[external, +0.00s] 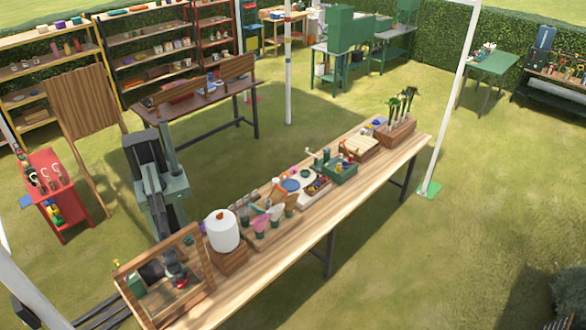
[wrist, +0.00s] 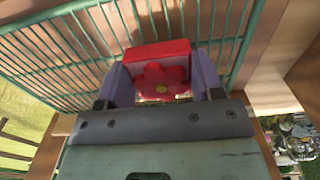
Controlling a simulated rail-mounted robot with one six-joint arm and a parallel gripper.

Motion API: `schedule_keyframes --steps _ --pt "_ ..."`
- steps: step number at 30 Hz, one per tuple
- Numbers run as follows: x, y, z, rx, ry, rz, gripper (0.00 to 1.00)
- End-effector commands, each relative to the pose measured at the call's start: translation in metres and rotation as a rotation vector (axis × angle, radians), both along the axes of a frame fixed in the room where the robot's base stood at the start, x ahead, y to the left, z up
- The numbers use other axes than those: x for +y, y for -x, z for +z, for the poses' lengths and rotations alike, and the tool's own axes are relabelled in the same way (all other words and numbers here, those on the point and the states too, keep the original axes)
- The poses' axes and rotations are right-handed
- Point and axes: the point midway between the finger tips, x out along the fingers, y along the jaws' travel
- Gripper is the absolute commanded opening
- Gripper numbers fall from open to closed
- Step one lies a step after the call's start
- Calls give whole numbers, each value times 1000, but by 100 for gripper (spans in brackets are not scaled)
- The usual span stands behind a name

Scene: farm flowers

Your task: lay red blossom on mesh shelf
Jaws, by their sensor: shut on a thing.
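The red blossom (wrist: 163,82), with a yellow centre, is between the two grey-purple fingers of my gripper (wrist: 160,84) in the wrist view. The gripper is shut on it. The mesh shelf is a green wire grid (wrist: 68,50) around and behind the blossom. I cannot tell whether the blossom touches the wires. In the external view, a wooden frame (external: 196,246) stands at the near left end of the long table, with my gripper (external: 178,274) at it. The blossom is too small to make out clearly there.
A red and white block-like thing (wrist: 157,51) shows right behind the blossom. A white roll (external: 222,231) stands beside the frame on the long wooden table (external: 290,243). Pots, trays and a planter (external: 396,132) line the table farther right. Its front strip is clear.

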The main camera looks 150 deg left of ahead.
Motion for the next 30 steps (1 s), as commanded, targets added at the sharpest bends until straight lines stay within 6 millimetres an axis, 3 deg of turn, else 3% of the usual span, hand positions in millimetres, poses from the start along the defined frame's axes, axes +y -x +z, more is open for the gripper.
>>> schedule_keyframes --steps 3,4,9,20,23,30 --pt "0 0 -5 0 0 0 34" --pt "0 0 -4 0 0 0 64" --pt "0 0 -3 0 0 0 86" --pt "0 0 7 0 0 0 86" --pt "0 0 25 0 0 0 86" --pt "0 0 89 0 0 0 86"
